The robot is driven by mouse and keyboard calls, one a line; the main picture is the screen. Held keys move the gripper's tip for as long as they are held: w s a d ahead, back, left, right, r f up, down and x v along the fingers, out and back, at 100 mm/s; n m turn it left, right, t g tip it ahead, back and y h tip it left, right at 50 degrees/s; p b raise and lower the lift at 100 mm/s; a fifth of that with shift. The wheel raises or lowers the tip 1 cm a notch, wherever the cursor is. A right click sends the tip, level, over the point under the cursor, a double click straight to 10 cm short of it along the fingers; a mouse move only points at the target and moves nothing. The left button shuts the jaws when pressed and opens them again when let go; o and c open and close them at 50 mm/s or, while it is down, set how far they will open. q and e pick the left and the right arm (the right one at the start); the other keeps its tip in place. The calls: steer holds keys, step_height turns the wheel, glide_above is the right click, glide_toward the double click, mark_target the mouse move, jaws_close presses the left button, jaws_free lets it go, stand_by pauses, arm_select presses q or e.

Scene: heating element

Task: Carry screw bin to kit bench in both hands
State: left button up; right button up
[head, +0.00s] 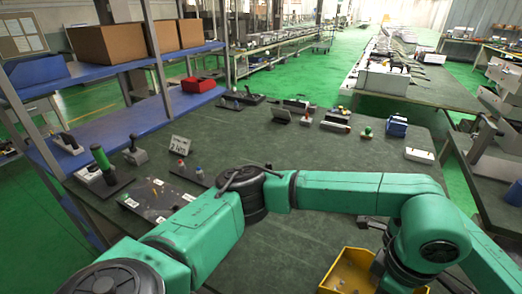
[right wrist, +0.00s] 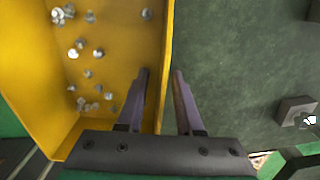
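The yellow screw bin (head: 338,276) is at the bottom edge of the head view, partly cut off and partly covered by a green arm. In the right wrist view the bin (right wrist: 115,30) fills the left side, with several small silver screws loose inside. My right gripper (right wrist: 160,76) is at the bin's side wall, one finger inside the bin and one outside. The fingers stand apart with the wall between them, and a gap shows on the inner side. In the head view its fingertips are hidden.
A blue shelf (head: 110,128) with cardboard boxes (head: 108,44) stands at left. Another bench (head: 430,88) is at the back right. Green floor (head: 300,72) lies beyond.

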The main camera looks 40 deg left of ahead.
arm_select(q)
steer(key=shift+r, duration=0.75)
arm_select(e)
steer(key=shift+r, duration=0.15)
step_height(320, 180, up, 12)
steer(key=shift+f, duration=0.15)
